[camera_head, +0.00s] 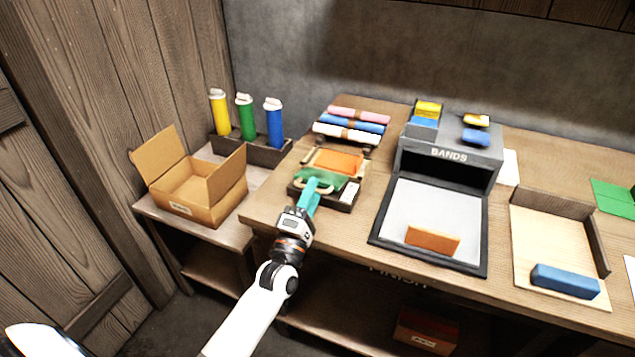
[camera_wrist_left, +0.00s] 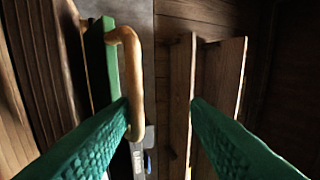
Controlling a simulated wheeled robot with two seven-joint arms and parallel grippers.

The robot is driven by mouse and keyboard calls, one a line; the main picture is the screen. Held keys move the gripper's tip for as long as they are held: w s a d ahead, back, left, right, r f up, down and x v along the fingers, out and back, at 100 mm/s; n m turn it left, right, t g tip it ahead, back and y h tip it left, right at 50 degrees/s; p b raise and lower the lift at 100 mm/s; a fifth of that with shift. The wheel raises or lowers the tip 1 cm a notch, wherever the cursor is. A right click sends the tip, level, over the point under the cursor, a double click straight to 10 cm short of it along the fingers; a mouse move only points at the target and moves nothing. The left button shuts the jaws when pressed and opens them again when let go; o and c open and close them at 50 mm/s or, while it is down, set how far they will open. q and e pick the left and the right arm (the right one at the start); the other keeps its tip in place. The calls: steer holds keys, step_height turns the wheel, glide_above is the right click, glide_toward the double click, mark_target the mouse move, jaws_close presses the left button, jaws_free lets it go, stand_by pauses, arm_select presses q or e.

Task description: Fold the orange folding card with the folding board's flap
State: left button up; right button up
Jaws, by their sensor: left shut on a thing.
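The folding board (camera_head: 322,203) stands on the main bench, dark-framed, with a green flap (camera_head: 329,190) at its near side. The flap also shows in the left wrist view (camera_wrist_left: 104,65), with a tan handle (camera_wrist_left: 134,75) on it. The orange folding card (camera_head: 338,160) lies on the board just behind the flap. My left gripper (camera_head: 312,187) has teal fingers and is at the flap's handle. My right gripper is not in view.
Rolled pink, blue and white pieces (camera_head: 350,125) lie behind the board. A BANDS box (camera_head: 450,155) with a tray holding an orange piece (camera_head: 432,239) is to the right. An open cardboard box (camera_head: 195,200) and several bottles (camera_head: 245,118) stand on the left.

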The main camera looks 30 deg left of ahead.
arm_select(q)
steer(key=v, duration=0.8)
steer(key=shift+s+r+b, duration=0.25)
steer(key=shift+s+b, duration=0.15)
steer(key=shift+d, duration=0.1)
stand_by(0.4)
